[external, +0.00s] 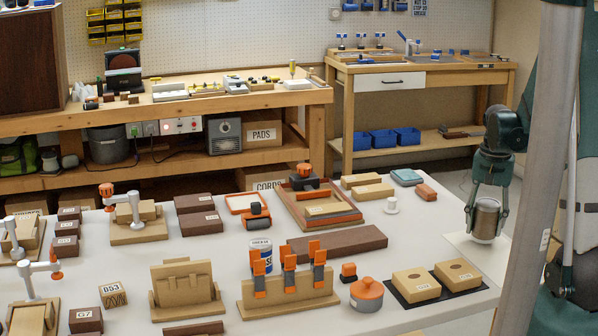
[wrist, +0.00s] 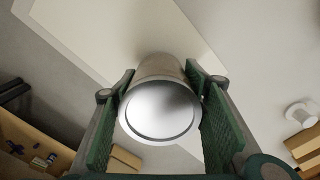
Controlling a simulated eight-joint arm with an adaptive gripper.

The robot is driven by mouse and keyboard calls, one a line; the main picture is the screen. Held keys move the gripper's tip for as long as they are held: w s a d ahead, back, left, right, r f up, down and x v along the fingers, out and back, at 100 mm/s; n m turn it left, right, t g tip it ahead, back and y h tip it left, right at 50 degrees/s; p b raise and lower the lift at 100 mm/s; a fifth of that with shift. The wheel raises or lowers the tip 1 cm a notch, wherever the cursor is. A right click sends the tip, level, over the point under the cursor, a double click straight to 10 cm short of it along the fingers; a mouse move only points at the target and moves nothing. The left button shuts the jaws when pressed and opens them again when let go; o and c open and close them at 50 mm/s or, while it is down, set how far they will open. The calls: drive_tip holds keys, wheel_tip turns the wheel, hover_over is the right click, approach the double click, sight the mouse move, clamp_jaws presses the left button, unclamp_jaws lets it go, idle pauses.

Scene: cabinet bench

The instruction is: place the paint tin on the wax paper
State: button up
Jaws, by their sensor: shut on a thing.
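The paint tin (external: 486,222) is a plain silver-grey metal can, upright at the right end of the white bench. My gripper (external: 487,208) comes down from above and is shut on its sides. In the wrist view the tin (wrist: 160,112) shows its round silver lid between the green finger pads of my gripper (wrist: 161,88). The wax paper (external: 462,243) is a pale flat sheet under and around the tin; it also shows in the wrist view (wrist: 95,32). I cannot tell whether the tin's base touches the sheet.
A dark mat (external: 446,291) with two wooden blocks lies in front-left of the sheet. A small white knob-like piece (external: 391,206) and a brown block (external: 427,192) stand behind-left. A grey post (external: 540,150) crosses the right side of the external view.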

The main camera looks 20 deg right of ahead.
sight(488, 203)
drive_tip(key=shift+f, duration=0.85)
drive_tip(key=shift+f, duration=0.15)
drive_tip(key=o, duration=1.1)
drive_tip(key=shift+r, duration=0.25)
drive_tip(key=shift+r+p, duration=1.05)
drive_tip(key=shift+r, duration=4.9)
